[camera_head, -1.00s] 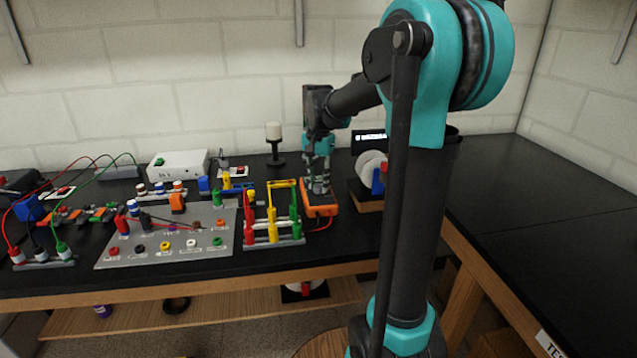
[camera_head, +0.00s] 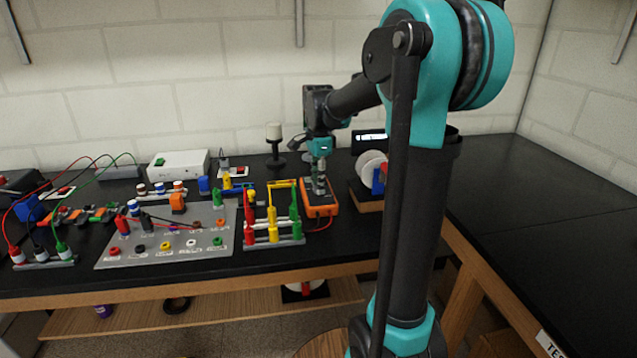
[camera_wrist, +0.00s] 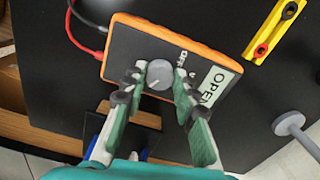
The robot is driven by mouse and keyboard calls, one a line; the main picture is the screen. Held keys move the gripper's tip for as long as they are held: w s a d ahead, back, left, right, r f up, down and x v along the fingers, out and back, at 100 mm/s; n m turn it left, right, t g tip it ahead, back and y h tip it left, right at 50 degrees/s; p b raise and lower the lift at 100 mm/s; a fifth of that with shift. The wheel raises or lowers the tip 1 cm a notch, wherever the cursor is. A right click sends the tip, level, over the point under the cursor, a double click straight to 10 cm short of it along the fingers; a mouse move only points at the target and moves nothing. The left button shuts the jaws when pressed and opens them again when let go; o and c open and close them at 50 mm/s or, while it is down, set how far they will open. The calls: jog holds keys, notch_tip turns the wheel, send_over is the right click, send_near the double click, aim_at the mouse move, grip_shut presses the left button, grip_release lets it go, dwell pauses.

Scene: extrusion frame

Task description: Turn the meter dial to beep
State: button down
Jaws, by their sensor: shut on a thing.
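The orange-edged meter (camera_head: 321,211) lies on the black bench, and it fills the middle of the wrist view (camera_wrist: 203,51). Its grey round dial (camera_wrist: 160,74) carries a pale pointer line. The meter's display (camera_wrist: 213,86) reads "OPEN". My gripper (camera_head: 319,190) points down over the meter. In the wrist view its green-padded fingers (camera_wrist: 160,77) stand on either side of the dial and are shut on it. The dial is hidden by the gripper in the head view. Red and black leads (camera_wrist: 85,32) run from one end of the meter.
A rack with red, yellow and green plugs (camera_head: 272,238) stands close left of the meter. A grey socket panel (camera_head: 170,243) is farther left. A wooden-based holder with white discs (camera_head: 368,199) stands close right. A candle-like post (camera_head: 274,145) is behind. The right bench is clear.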

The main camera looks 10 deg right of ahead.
dwell(0.3)
jog(key=c, duration=1.2)
grip_release()
jog(key=shift+r, duration=0.1)
notch_tip(320, 180, up, 12)
jog(key=shift+f, duration=0.1)
jog(key=shift+s, duration=0.1)
